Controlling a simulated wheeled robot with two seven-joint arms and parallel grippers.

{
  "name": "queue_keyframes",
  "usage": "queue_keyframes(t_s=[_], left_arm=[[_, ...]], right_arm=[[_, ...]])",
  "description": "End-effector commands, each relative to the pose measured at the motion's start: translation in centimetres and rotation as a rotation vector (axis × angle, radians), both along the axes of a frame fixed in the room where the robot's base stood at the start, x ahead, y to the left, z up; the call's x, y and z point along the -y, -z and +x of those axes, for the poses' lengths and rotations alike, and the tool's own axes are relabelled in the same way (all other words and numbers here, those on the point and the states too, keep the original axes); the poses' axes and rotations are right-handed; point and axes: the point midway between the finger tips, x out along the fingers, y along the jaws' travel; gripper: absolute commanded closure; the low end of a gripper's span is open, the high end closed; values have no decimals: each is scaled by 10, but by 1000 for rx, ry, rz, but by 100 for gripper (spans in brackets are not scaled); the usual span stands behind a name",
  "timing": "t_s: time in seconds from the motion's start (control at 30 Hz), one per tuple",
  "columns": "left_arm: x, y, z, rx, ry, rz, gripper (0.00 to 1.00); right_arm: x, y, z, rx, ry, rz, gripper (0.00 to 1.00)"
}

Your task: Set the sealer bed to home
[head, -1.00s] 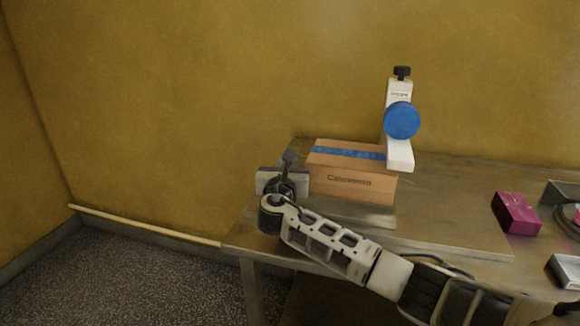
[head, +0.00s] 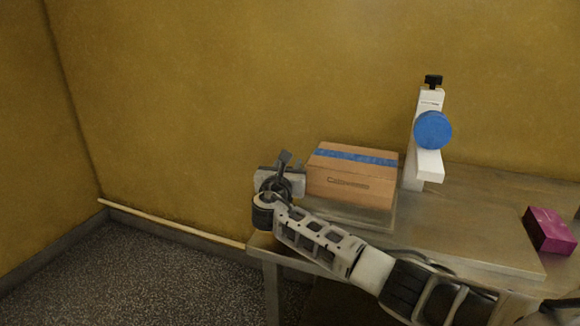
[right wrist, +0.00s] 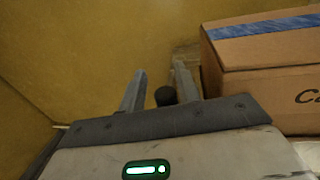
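The sealer bed (head: 345,217) is a flat metal plate on the table, left of the white sealer head (head: 425,150) with its blue disc (head: 433,130). A brown carton (head: 350,187) with blue tape sits on the bed, clear of the head. My right gripper (head: 285,157) is at the carton's left side. In the right wrist view, its two fingers (right wrist: 160,85) stand apart with a dark round knob (right wrist: 165,96) between them. The knob is close to the right finger, with a gap at the left one. Whether they touch is unclear. My left gripper is out of view.
The metal table (head: 470,225) ends at a left edge near my right forearm. A magenta box (head: 548,231) lies at the right. A yellow wall (head: 230,90) stands behind. Bare table lies between the sealer head and the magenta box.

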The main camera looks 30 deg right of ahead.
Motion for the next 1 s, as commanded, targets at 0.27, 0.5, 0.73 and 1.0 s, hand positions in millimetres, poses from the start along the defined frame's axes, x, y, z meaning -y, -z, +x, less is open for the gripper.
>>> queue_keyframes(t_s=[0.27, 0.5, 0.73, 1.0], left_arm=[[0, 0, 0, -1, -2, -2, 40], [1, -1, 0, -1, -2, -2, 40], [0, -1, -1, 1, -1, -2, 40], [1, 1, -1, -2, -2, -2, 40]], right_arm=[[1, 0, -1, -1, 5, -1, 58], [-12, 1, -15, -1, 2, 0, 58], [-47, 2, -55, -1, 0, 2, 58], [-86, 1, -100, -1, 0, 2, 58]])
